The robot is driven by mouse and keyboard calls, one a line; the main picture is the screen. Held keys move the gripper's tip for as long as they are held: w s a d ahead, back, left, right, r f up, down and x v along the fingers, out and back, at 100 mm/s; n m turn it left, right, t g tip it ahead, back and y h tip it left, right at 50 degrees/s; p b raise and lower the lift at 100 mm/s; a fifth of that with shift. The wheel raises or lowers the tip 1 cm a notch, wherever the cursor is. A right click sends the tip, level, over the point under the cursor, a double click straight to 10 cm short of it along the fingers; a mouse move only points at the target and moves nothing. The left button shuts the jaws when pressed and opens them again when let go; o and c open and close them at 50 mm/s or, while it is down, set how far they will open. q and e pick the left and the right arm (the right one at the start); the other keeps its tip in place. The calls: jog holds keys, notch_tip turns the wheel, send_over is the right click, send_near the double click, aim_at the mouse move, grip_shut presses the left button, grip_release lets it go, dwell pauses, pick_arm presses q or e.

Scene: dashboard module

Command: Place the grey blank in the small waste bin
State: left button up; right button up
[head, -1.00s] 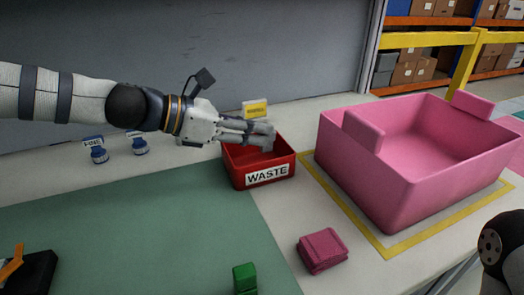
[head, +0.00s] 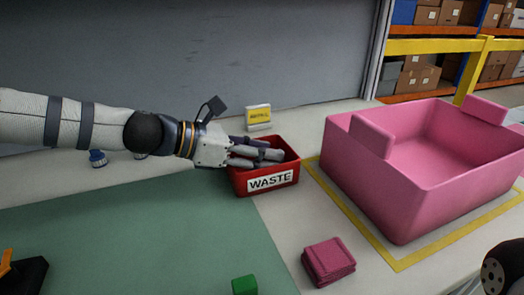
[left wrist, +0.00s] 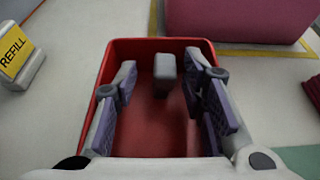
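The red waste bin (head: 238,184) with its WASTE label stands on the table beyond the green mat. My left gripper (head: 268,152) reaches into its top from the left, fingers low at the rim. In the left wrist view my left gripper (left wrist: 163,88) is open, its fingers spread over the bin (left wrist: 152,140). The grey blank (left wrist: 165,68) shows between the fingers, with a gap on both sides, inside the bin outline. Whether it rests on the bin floor is hard to tell.
A large pink tote (head: 400,190) stands right of the bin inside a yellow outline. A pink block (head: 328,261) and a green block (head: 245,285) lie in front. A yellow-labelled REFILL stand (head: 258,117) is behind the bin. The green mat (head: 140,230) is mostly clear.

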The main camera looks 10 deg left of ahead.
pick_arm(q)
jog(key=shift+a+r, duration=0.15)
jog(key=shift+r, duration=0.15)
jog(key=p+v, duration=0.3)
jog(key=v, duration=0.8)
jog(key=shift+s+a+p, duration=0.25)
jog(key=shift+a+p, duration=0.05)
pick_arm(e)
jog(key=w+r+t, duration=0.1)
jog(key=w+r, duration=0.3)
jog(key=shift+r+t, duration=0.2)
jog(key=shift+t, duration=0.1)
jog(key=shift+w, duration=0.1)
